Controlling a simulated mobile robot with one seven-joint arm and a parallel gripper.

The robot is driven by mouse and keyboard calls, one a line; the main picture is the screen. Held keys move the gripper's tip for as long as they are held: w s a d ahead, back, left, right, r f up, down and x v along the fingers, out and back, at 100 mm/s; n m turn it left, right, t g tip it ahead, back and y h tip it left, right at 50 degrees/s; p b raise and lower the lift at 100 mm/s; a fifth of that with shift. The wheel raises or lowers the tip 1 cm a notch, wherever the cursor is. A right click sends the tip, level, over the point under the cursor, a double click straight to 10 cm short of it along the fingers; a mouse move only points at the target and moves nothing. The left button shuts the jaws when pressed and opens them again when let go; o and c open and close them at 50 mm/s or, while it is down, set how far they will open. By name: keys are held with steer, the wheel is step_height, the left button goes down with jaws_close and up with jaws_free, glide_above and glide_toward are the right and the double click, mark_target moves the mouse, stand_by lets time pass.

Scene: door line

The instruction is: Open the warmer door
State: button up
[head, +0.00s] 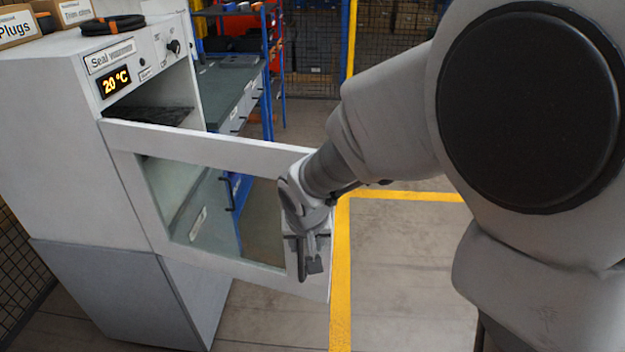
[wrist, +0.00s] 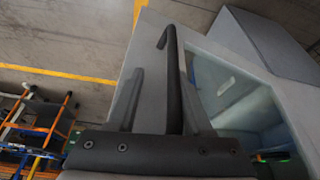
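The warmer (head: 60,140) is a white cabinet at the left in the head view, with a display reading 20 °C. Its door (head: 210,145), a white frame around a window, stands partly open, swung out towards the right with the cavity showing behind it. My gripper (head: 308,240) is at the door's free edge. In the wrist view the dark bar handle (wrist: 172,80) lies between the two fingers of my gripper (wrist: 160,75). The fingers stand apart, with a visible gap on the left side of the bar; the bar is close to the right finger.
A blue shelving rack (head: 268,70) stands behind the warmer. Labelled boxes (head: 18,25) and a dark cable coil (head: 112,24) lie on top of the warmer. Yellow lines (head: 341,270) mark the floor, which is clear right of the door.

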steer(key=shift+a, duration=0.2)
steer(key=p+v, duration=0.2)
steer(key=v, duration=1.5)
steer(key=shift+s+d+r, duration=0.1)
steer(key=shift+s+r, duration=0.05)
steer(key=shift+r, duration=0.05)
